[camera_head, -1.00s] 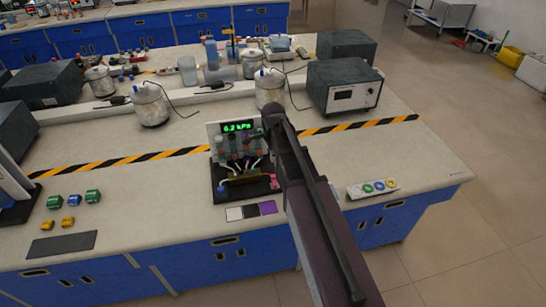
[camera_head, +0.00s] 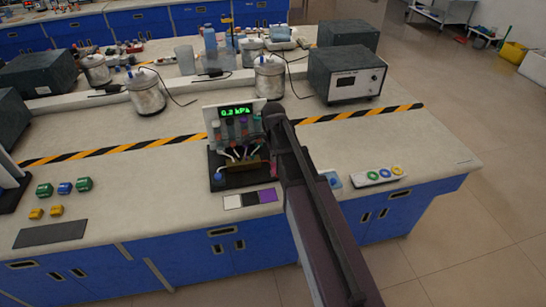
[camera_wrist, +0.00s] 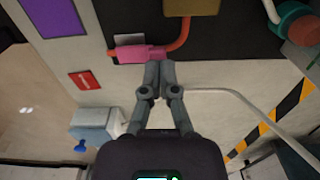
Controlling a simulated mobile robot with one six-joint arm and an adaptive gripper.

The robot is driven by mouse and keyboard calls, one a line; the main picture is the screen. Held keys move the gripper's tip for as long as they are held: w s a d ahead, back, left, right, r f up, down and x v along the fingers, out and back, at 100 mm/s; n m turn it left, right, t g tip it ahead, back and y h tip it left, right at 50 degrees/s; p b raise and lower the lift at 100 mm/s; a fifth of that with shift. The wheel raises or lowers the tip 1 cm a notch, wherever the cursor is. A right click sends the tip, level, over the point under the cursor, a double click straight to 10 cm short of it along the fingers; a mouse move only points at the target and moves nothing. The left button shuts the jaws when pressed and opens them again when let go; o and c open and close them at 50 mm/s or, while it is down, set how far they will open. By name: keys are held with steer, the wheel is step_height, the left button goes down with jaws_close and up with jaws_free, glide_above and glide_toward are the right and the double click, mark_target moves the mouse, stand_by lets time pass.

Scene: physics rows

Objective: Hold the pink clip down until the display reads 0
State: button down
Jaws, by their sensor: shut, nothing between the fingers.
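The pink clip (camera_wrist: 138,54) sits on a red-orange tube (camera_wrist: 181,35) at the edge of the dark base board (camera_head: 228,183). My gripper (camera_wrist: 160,66) is shut and empty. Its fingertips are at the near edge of the pink clip in the wrist view; I cannot tell whether they press on it. In the head view my arm hides the fingertips and most or all of the clip. The green display (camera_head: 236,112) stands on a pale panel behind the board and reads a kPa value ending in .2; its first digit is hard to read.
A white, black and purple strip (camera_head: 250,199) lies in front of the board. A pale tray with coloured rings (camera_head: 378,175) is to the right. A metal canister (camera_head: 268,79) and a dark instrument box (camera_head: 347,75) stand behind. Green, blue and yellow blocks (camera_head: 65,187) lie left.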

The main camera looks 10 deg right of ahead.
mark_target(274, 167)
steer(key=shift+f, duration=0.4)
steer(key=shift+w+f+b, duration=0.15)
steer(key=shift+f+b, duration=0.25)
steer(key=shift+b, duration=0.25)
steer(key=shift+r, duration=0.1)
steer(key=shift+s+r, duration=0.15)
steer(key=shift+s, duration=0.1)
stand_by(1.8)
steer(key=shift+s+r+p, duration=0.25)
steer(key=shift+s+p, duration=0.2)
steer(key=shift+p, duration=0.05)
steer(key=shift+r, duration=0.15)
step_height(274, 167, up, 14)
steer(key=p, duration=1.4)
stand_by(0.3)
steer(key=shift+s, duration=0.1)
stand_by(0.5)
